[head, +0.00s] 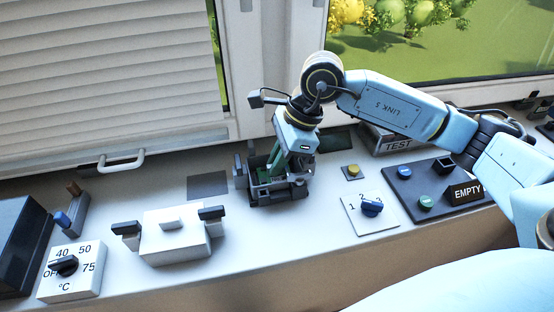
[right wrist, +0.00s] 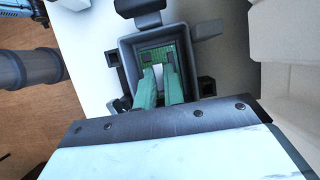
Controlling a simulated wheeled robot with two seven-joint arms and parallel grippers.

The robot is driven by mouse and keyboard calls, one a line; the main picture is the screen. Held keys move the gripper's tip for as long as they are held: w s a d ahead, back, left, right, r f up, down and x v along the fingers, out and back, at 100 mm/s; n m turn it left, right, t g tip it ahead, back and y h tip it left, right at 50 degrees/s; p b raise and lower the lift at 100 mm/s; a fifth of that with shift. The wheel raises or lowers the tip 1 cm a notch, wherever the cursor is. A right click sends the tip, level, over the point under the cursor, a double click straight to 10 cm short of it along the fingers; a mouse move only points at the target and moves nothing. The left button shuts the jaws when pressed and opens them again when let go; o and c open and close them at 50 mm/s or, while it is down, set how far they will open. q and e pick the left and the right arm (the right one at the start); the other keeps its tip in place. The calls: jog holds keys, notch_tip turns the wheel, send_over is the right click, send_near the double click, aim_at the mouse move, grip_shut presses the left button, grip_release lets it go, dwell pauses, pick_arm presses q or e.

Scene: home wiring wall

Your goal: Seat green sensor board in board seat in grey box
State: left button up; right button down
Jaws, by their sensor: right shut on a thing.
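The dark grey box (head: 268,194) stands on the white sill below the window. In the right wrist view the box (right wrist: 127,62) is open at the top, and the green sensor board (right wrist: 170,53) is inside its walls. My right gripper (head: 277,168) reaches down into the box from above. Its two green fingers (right wrist: 160,80) are shut on the green sensor board, with a small white part between them. The board seat is hidden under the board and fingers, so I cannot tell whether the board rests fully in it. My left gripper is not in view.
A white box with dark clamps (head: 172,238) and a temperature dial (head: 72,270) stand to the left. A numbered switch plate (head: 370,212), a yellow button (head: 352,172) and a dark panel marked EMPTY (head: 420,190) lie to the right. Some sill in front is clear.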

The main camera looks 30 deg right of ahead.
jog(key=shift+f+b, duration=0.9)
jog(key=shift+f, duration=0.05)
jog(key=c, duration=1.4)
grip_release()
jog(key=shift+c, duration=0.2)
jog(key=v, duration=1.3)
jog(key=shift+r, duration=0.2)
